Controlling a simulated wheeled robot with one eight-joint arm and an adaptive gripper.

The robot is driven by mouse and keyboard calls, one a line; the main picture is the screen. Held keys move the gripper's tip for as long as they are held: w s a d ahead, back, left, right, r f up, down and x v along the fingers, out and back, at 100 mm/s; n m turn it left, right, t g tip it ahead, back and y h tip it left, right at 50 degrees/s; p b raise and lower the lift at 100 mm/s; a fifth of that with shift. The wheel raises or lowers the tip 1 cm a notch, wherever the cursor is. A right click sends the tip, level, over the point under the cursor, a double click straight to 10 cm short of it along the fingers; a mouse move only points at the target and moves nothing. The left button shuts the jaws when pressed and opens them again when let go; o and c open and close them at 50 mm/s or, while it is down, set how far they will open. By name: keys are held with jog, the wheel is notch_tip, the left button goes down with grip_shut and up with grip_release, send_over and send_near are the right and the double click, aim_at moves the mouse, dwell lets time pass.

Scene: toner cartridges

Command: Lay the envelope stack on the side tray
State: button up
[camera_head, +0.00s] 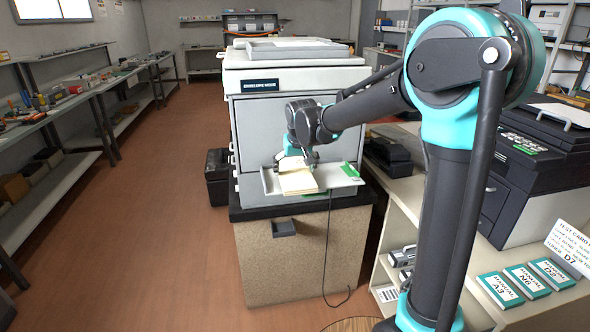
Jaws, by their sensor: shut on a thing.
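The envelope stack (298,184) is a small cream block with a flat top. It shows at the left part of the side tray (344,181), a light grey shelf on the front of the large grey printer (262,125). My gripper (296,160) is at the back end of the stack and is shut on it. The fingertips are small and partly hidden by the wrist. The stack overlaps the tray's front edge in the picture; I cannot tell whether it touches the tray. A green patch (349,170) marks the tray's right end.
The printer stands on a speckled cabinet (285,265); a black cable (328,250) hangs before it. To the right, a pale counter holds manual boxes (500,290), a card sign (572,250) and a dark machine (535,170). Open floor (170,200) lies to the left.

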jog(key=o, duration=0.9)
jog(key=shift+f, duration=0.1)
jog(key=shift+r, duration=0.4)
jog(key=v, duration=1.2)
jog(key=s+d+f+m, duration=0.1)
jog(key=s+d+f, duration=0.3)
jog(key=d+f, duration=0.3)
jog(key=s+d+f+m, duration=0.1)
jog(key=s+d+f, duration=0.3)
jog(key=d+f, duration=0.3)
jog(key=s+d+f, duration=0.5)
jog(key=s, duration=0.2)
jog(key=s+d+f+m+h, duration=0.1)
jog(key=s+d+f, duration=0.4)
jog(key=s, duration=0.3)
jog(key=shift+d+f, duration=0.35)
jog(key=shift+f, duration=0.1)
